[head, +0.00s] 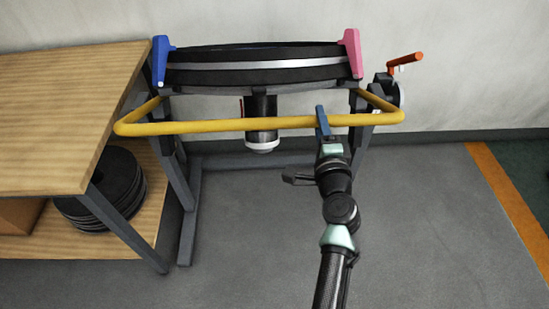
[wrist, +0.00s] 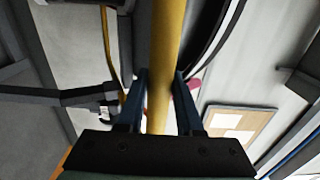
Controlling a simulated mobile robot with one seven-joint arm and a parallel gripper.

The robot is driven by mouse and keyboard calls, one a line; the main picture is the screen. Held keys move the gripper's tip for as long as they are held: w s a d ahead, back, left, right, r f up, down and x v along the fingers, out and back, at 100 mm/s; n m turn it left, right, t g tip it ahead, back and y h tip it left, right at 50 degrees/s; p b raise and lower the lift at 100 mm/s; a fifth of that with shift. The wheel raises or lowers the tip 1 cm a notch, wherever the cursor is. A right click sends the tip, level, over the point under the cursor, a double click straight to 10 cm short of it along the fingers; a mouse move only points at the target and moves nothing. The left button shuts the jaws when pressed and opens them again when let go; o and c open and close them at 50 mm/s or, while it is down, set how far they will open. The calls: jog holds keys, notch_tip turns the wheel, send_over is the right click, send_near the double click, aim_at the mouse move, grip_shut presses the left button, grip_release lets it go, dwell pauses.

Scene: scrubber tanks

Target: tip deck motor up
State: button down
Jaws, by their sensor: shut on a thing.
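The deck (head: 255,66) is a wide black disc with a silver band, seen nearly edge-on and roughly level in a grey stand. A dark cylindrical motor (head: 262,108) with a white lower end hangs below it. A yellow bar (head: 215,127) runs across the front of the deck. My gripper (head: 323,120) is shut on the bar, right of its middle. In the wrist view the yellow bar (wrist: 167,45) passes between the two blue fingers of my gripper (wrist: 161,88). The fingers hide a short part of the bar.
A blue clamp (head: 161,62) and a pink clamp (head: 352,53) sit at the deck's ends. An orange crank handle (head: 405,60) is on the right. A wooden bench (head: 70,105) with stacked black discs (head: 105,190) below stands close on the left. The floor at right is clear.

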aim_at(316, 49)
jog(key=w+r+p, duration=0.1)
jog(key=r, duration=0.1)
jog(key=w+r+p, duration=0.1)
jog(key=r, duration=0.1)
jog(key=w+r, duration=0.2)
jog(key=shift+p, duration=0.4)
jog(key=shift+w, duration=0.25)
jog(key=w+r, duration=0.4)
jog(key=shift+w+r, duration=0.1)
jog(key=shift+w, duration=0.3)
jog(key=shift+w+r, duration=0.25)
jog(key=shift+w, duration=0.15)
jog(key=w+r+b, duration=0.3)
jog(key=w+b, duration=0.2)
jog(key=w, duration=0.1)
jog(key=shift+w, duration=0.2)
